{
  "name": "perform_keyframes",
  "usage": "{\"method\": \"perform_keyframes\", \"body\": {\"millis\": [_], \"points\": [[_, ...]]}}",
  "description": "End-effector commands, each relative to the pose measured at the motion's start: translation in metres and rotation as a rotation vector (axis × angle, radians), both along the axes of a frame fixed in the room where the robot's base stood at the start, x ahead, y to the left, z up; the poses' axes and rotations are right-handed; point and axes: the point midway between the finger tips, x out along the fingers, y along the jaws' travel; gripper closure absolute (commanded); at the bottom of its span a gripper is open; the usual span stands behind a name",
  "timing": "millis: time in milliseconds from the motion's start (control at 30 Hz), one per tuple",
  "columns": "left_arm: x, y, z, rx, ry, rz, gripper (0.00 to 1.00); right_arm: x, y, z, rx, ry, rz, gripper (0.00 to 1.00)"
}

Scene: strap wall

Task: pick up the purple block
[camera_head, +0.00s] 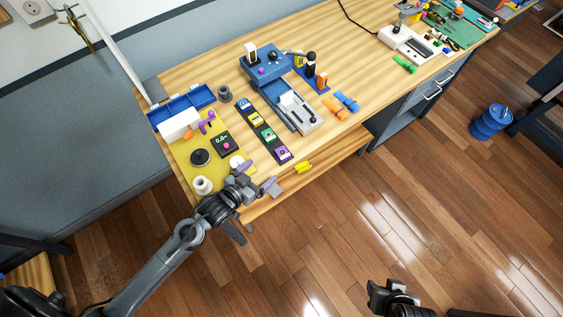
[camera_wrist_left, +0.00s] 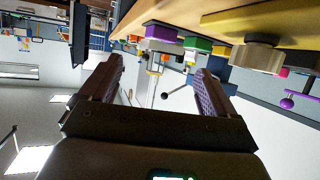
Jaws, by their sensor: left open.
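The purple block (camera_head: 285,154) sits at the near end of a black strip (camera_head: 257,122), close to the table's front edge. Yellow, green and blue blocks sit farther up the strip. My left gripper (camera_head: 258,174) is open and empty, left of and in front of the purple block, apart from it. In the left wrist view the purple block (camera_wrist_left: 163,31) lies beyond the open jaws (camera_wrist_left: 160,72), with the green block (camera_wrist_left: 198,43) beside it. My right gripper (camera_head: 388,295) is low at the bottom, away from the table; its jaws are unclear.
A yellow-green mat (camera_head: 186,152) with a white jar (camera_head: 203,185) and black disc (camera_head: 200,157) is at left. A blue and grey device (camera_head: 290,100) stands behind the strip. Floor in front is clear.

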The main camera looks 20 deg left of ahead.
Motion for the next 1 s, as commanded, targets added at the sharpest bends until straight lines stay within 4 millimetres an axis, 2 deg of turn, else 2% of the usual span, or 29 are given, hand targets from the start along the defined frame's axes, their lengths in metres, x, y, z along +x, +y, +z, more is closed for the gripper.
{"method": "perform_keyframes", "body": {"millis": [33,167,500,867,1000], "points": [[0.004,0.000,-0.012,0.004,-0.008,-0.002,0.10,0.000,-0.001,-0.015,-0.003,-0.002,0.001,0.57],[0.010,0.001,-0.015,0.008,-0.020,-0.004,0.10,0.002,-0.004,-0.022,-0.012,-0.007,0.004,0.57],[0.046,-0.007,-0.028,0.008,-0.026,-0.003,0.10,0.002,-0.003,-0.027,-0.010,-0.010,0.004,0.57],[0.068,-0.013,-0.036,0.008,-0.025,-0.004,0.10,0.002,-0.001,-0.029,-0.003,-0.008,0.000,0.57],[0.086,-0.018,-0.039,0.008,-0.026,-0.004,0.10,0.001,0.000,-0.031,0.001,-0.006,-0.002,0.57]]}}
